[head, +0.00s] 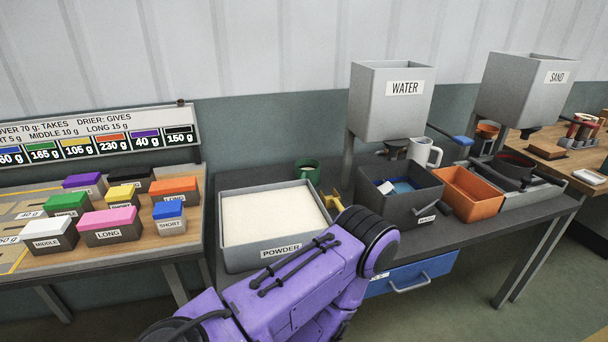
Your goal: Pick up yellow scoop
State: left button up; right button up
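A small yellow thing (334,202), perhaps the yellow scoop, shows between the powder tray (229,257) and the dark grey box (432,210). Its lower part is hidden behind my purple arm, so its full shape and how it rests cannot be told. My purple arm reaches in from the bottom, in front of the powder tray's right corner. No gripper fingers show on it, and neither gripper is in view.
A green cup (307,171) stands behind the powder tray. The water hopper (393,110) hangs above the dark box, with a white mug (425,153) behind. An orange box (470,195) is to the right. Coloured bricks (110,225) lie on the left table.

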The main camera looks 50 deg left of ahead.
aim_at(333, 200)
jog(key=k, duration=0.2)
jog(key=u, duration=1.05)
